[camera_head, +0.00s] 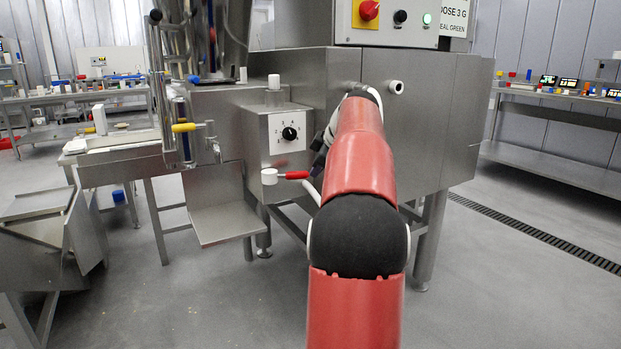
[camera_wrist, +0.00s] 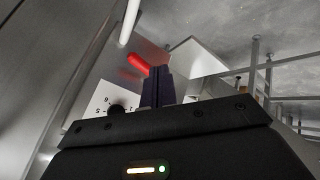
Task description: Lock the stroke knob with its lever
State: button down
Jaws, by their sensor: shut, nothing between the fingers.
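The stroke knob (camera_head: 291,133) is a black dial on a pale numbered plate on the front of a steel box. It also shows in the wrist view (camera_wrist: 116,109), left of my fingers. The lever (camera_head: 295,175) has a red grip and a white round hub, below the dial, with the grip pointing right. In the wrist view the red grip (camera_wrist: 138,63) lies just beyond and left of my fingertips. My gripper (camera_wrist: 158,70) is shut and empty, close to the grip; I cannot tell whether they touch. In the head view my arm partly hides the gripper.
The steel machine body (camera_head: 425,120) stands behind my arm. A yellow-handled valve (camera_head: 184,127) and a steel tray (camera_head: 226,222) are left of the dial box. A side table (camera_head: 560,100) stands at the right. The floor is clear at the front right.

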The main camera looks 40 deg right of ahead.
jog(key=shift+v, duration=1.5)
jog(key=shift+d, duration=0.1)
jog(key=s+a+f+m+g+y, duration=0.1)
jog(key=s+a+f+m, duration=0.15)
jog(key=a, duration=1.15)
jog(key=s+a+f+m+g, duration=0.1)
jog(key=s+a+f+m, duration=0.15)
jog(key=a, duration=1.15)
jog(key=s+a+f+m, duration=0.2)
jog(key=s+a+f, duration=1)
jog(key=s, duration=0.4)
jog(key=shift+a+f, duration=0.15)
jog(key=shift+f, duration=0.75)
jog(key=shift+s, duration=0.1)
